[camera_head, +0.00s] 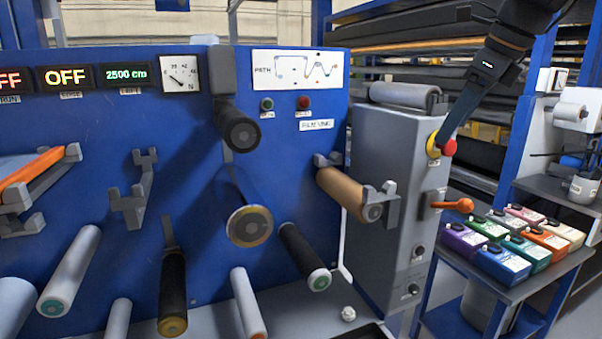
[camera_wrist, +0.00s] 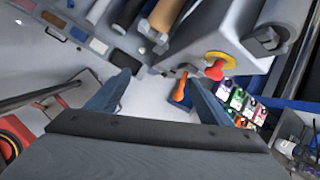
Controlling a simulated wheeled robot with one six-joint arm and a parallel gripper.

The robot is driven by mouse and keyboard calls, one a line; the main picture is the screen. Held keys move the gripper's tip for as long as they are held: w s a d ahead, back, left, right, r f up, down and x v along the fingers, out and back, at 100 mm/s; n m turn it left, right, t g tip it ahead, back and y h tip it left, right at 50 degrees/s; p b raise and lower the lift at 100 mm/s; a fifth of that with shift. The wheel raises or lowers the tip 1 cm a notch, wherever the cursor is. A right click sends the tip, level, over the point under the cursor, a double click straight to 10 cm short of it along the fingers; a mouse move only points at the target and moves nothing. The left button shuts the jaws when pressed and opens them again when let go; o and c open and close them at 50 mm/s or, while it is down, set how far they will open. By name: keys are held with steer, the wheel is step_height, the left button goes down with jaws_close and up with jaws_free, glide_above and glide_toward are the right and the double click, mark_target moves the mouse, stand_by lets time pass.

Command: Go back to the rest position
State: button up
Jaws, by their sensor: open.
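My gripper (camera_wrist: 157,88) is open and empty in the wrist view, its two fingers spread apart. In the head view my gripper (camera_head: 446,130) hangs down from the upper right, in front of the grey cabinet (camera_head: 385,190). It overlaps the red button (camera_head: 450,147) on its yellow base; I cannot tell whether it touches it. The red button (camera_wrist: 215,70) also shows in the wrist view, beyond the right finger. An orange-handled lever (camera_head: 458,205) sits below the button, and its handle (camera_wrist: 180,88) shows between the fingers in the wrist view.
The blue roller panel (camera_head: 300,200) fills the left, with several rollers sticking out. A tan roller (camera_head: 345,192) sits beside the cabinet. Dark shelving (camera_head: 420,50) stands behind.

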steer(key=s+a+f+n+g+h, duration=0.1)
steer(key=s+a+f+n, duration=0.15)
steer(key=f+n, duration=0.5)
steer(key=s+a+f+n+g, duration=0.1)
steer(key=a+f+n, duration=0.25)
steer(key=f, duration=0.75)
steer(key=s+a+f+n+g, duration=0.1)
steer(key=s+a+f+n, duration=0.1)
steer(key=s+f+n, duration=0.4)
steer(key=s+a+f+n+h, duration=0.1)
steer(key=s+a+f+n, duration=0.2)
steer(key=s+f+n, duration=0.4)
step_height(320, 180, down, 4)
steer(key=n, duration=0.2)
steer(key=shift+s+n+g, duration=0.2)
steer(key=shift+n+g, duration=0.1)
steer(key=shift+g, duration=0.1)
steer(key=shift+r, duration=0.1)
